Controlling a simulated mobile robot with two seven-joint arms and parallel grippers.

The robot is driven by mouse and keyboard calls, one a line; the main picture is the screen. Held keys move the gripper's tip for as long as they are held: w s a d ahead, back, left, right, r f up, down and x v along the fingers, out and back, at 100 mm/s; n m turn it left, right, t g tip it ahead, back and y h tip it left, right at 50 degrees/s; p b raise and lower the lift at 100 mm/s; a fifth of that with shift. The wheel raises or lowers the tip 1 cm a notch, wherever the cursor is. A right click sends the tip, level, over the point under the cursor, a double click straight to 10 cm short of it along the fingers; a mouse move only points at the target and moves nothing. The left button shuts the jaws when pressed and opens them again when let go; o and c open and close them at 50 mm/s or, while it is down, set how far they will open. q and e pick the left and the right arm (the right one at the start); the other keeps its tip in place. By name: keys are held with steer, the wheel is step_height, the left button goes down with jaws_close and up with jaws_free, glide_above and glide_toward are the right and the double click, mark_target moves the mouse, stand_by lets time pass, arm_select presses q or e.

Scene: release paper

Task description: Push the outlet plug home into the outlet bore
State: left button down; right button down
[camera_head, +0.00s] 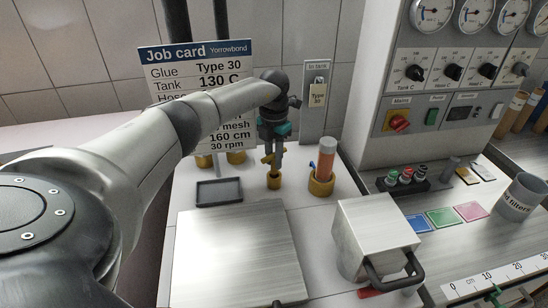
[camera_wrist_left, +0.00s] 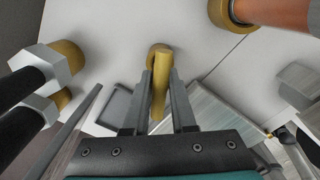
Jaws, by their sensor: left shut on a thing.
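My left gripper (camera_head: 275,165) points down over the white bench in the head view. In the left wrist view its two grey fingers (camera_wrist_left: 161,80) are closed around a brass rod-shaped piece (camera_wrist_left: 159,98), seemingly the outlet plug. Brass also shows beside the fingers in the head view (camera_head: 267,158). A short brass fitting (camera_head: 273,182), seemingly the outlet bore, stands just below the fingertips. In the wrist view its round end (camera_wrist_left: 159,49) lies at the fingertips. The fingers hide the join, so I cannot tell how deep the plug sits. My right gripper is not visible.
An orange cylinder in a brass collar (camera_head: 321,185) stands close to the right of the gripper. A small dark tray (camera_head: 219,191) lies to the left. A metal plate (camera_head: 238,255) and a handled metal box (camera_head: 374,238) are nearer. The job card (camera_head: 196,62) stands behind.

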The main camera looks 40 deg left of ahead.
mark_target(274, 173)
arm_select(q)
steer(key=shift+f+b, duration=1.2)
steer(key=shift+f, duration=0.45)
steer(key=c, duration=0.7)
jaws_free()
steer(key=shift+o, duration=0.2)
step_height(274, 173, up, 15)
steer(key=shift+r+p, duration=0.15)
steer(key=shift+p, duration=0.3)
steer(key=shift+d, duration=0.1)
